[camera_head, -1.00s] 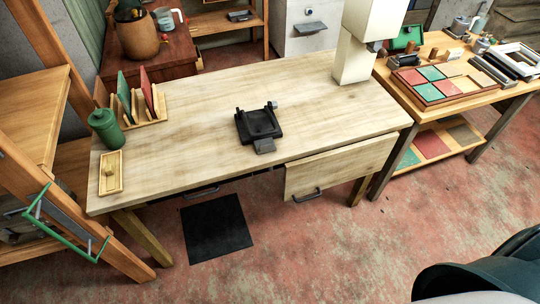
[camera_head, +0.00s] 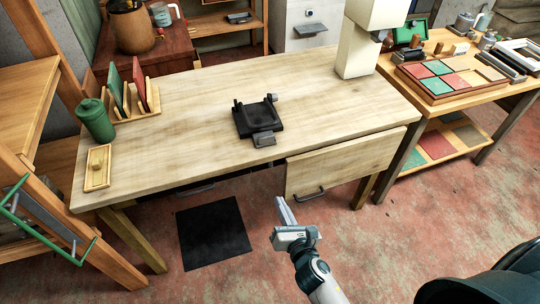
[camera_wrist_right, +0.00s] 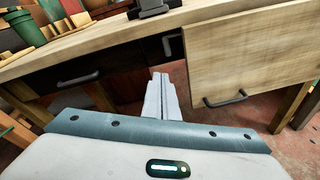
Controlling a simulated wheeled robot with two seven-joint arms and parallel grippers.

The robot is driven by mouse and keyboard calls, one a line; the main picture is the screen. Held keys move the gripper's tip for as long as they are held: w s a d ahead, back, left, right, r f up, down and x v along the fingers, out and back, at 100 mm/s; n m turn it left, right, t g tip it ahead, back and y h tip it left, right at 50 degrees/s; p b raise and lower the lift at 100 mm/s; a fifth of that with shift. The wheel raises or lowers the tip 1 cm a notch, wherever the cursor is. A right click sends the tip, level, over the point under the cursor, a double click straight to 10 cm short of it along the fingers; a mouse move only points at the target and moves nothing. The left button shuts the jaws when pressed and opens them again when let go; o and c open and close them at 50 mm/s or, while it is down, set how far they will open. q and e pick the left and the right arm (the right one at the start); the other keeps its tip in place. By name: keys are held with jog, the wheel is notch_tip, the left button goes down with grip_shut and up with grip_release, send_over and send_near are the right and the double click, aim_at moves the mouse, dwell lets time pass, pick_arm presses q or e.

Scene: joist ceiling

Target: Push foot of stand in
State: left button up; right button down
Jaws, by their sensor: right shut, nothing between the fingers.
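The stand (camera_head: 258,117) is a small black device on the wooden table, near its front edge. Its foot (camera_head: 264,139) is a grey plate that sticks out at the front, toward the table edge. My left gripper is not in view.
The table (camera_head: 190,130) has a hanging front panel with a handle (camera_head: 345,163) near my right gripper. A green jar (camera_head: 95,120), a wooden tray (camera_head: 98,167) and a rack stand at the left. A white column (camera_head: 357,50) stands at the back right. The tabletop around the stand is clear.

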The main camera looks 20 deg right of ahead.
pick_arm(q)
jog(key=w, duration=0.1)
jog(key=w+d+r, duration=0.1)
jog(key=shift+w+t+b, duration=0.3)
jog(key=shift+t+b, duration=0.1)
pick_arm(e)
notch_tip(320, 180, up, 10)
jog(key=n+t, duration=0.2)
jog(key=n, duration=0.2)
jog(key=shift+w+d+f, duration=0.15)
jog(key=shift+w+d, duration=0.2)
jog(key=shift+d, duration=0.05)
jog(key=shift+w, duration=0.1)
jog(key=p, duration=0.2)
send_near(267, 140)
jog(key=w, duration=0.5)
jog(key=shift+w+f, duration=0.15)
jog(key=shift+w, duration=0.55)
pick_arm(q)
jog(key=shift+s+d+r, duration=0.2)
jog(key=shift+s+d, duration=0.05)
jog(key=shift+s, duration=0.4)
pick_arm(e)
jog(key=shift+w, duration=0.15)
